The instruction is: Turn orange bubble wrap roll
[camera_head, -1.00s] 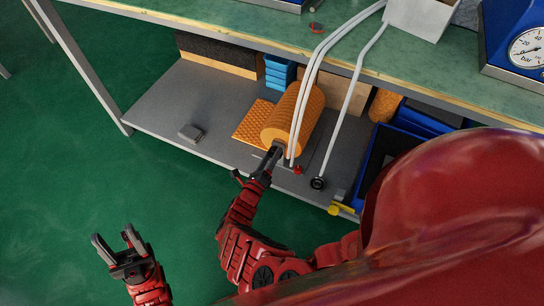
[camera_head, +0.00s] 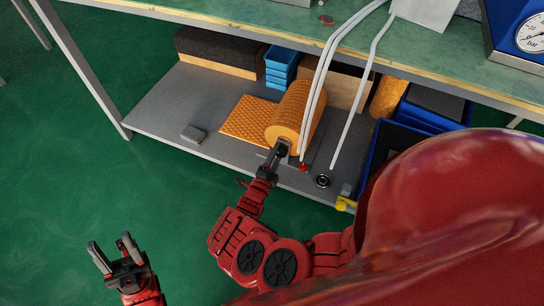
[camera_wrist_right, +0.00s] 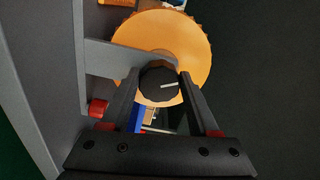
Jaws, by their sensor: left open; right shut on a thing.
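The orange bubble wrap roll (camera_head: 296,117) lies on the lower shelf under the bench, with a flat sheet of wrap (camera_head: 250,121) spread to its left. In the right wrist view the roll's round end face (camera_wrist_right: 195,45) fills the top middle. A dark round knob with a light mark (camera_wrist_right: 158,86) sits in front of that face. My right gripper (camera_head: 279,150) is shut on this knob at the roll's near end; its fingers also show in the wrist view (camera_wrist_right: 157,95). My left gripper (camera_head: 117,253) is open and empty over the green floor, away from the shelf.
Blue stacked bins (camera_head: 281,67) and a dark foam block (camera_head: 220,50) stand behind the roll. White hoses (camera_head: 318,85) hang in front of it. A blue crate (camera_head: 388,145) is to its right. A small grey block (camera_head: 193,134) lies on the shelf's left part, which is mostly clear.

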